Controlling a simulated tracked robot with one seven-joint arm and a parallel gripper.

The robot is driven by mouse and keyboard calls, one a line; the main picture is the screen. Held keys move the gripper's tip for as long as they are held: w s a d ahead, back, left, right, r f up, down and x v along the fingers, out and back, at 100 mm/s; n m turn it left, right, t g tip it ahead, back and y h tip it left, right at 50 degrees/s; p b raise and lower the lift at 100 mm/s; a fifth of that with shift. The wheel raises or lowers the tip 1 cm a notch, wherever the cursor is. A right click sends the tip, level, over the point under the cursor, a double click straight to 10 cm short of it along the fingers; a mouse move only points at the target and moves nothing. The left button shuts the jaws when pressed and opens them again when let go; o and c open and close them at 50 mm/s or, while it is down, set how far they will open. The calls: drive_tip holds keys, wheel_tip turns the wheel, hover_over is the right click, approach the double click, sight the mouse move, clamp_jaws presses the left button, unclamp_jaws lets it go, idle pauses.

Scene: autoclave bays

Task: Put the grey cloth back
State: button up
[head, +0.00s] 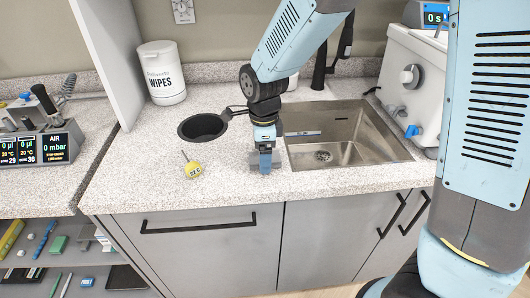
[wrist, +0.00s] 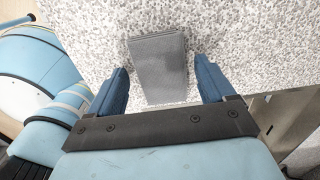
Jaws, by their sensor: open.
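The grey cloth (wrist: 158,68) lies flat as a folded rectangle on the speckled worktop, between my fingers in the wrist view. In the head view, a sliver of the grey cloth (head: 256,167) shows beside my fingers near the counter's front edge, left of the sink. My gripper (head: 265,168) points down over it. In the wrist view my gripper (wrist: 162,82) is open, with one blue finger on each side of the cloth and a gap to each. I cannot tell how far the fingertips are above the worktop.
A steel sink (head: 395,152) lies right of my gripper. A white wipes tub (head: 162,75) stands at the back. The front counter strip is mostly clear.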

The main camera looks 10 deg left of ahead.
wheel_tip(320, 180, up, 12)
drive_tip(key=s+d+r+n+t+y, duration=0.1)
drive_tip(key=d+r+n, duration=0.3)
drive_tip(key=d, duration=0.5)
drive_tip(key=s+d+r+n+t, duration=0.1)
drive_tip(key=d+r+n+t, duration=0.2)
drive_tip(key=d, duration=0.7)
drive_tip(key=s+d+r+n+t+h, duration=0.1)
drive_tip(key=s+d+r+n, duration=0.2)
drive_tip(key=s+d+n, duration=0.5)
drive_tip(key=shift+s+d+r+t, duration=0.15)
drive_tip(key=shift+s+d+t, duration=0.2)
drive_tip(key=shift+d, duration=1.8)
